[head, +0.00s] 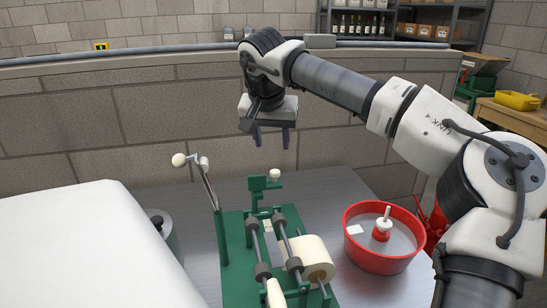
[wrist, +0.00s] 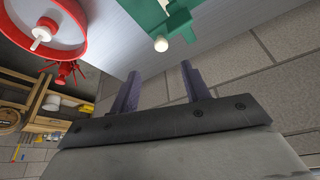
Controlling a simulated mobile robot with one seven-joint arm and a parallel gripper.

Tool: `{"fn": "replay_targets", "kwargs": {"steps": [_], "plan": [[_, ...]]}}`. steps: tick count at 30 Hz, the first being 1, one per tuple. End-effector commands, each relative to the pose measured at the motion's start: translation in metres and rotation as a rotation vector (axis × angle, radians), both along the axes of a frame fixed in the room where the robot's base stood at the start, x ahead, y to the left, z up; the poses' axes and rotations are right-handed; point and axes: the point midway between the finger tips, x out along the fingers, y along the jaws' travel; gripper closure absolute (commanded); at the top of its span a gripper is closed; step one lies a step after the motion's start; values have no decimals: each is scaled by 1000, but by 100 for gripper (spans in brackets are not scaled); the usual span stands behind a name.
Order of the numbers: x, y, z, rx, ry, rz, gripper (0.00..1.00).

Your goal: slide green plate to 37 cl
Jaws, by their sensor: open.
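A green hand-cranked machine (head: 236,290) stands on a steel table. A small green plate (head: 258,184) with a cream knob (head: 275,174) is at its far end. In the wrist view a green part (wrist: 160,12) with the cream knob (wrist: 161,44) shows at the top, just beyond my fingertips. My gripper (head: 271,138) is open and empty, above and behind the plate, pointing down and touching nothing. Its two fingers (wrist: 158,75) stand apart in the wrist view. I cannot make out any 37 cl mark.
A roll of labels (head: 310,252) sits on the machine's right. A lever with a cream ball (head: 179,160) rises at its left. A red basin (head: 385,262) stands on the right. A brick wall (head: 150,120) is close behind the table (head: 335,185). A white surface (head: 80,250) fills the left.

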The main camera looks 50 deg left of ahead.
Motion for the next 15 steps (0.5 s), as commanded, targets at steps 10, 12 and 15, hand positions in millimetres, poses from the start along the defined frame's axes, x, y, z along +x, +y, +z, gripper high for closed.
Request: {"fn": "replay_targets", "kwargs": {"steps": [10,12,15], "plan": [[-7,-7,24,-2,1,-1,53],[-7,-7,24,-2,1,-1,53],[-7,-7,24,-2,1,-1,53]]}}
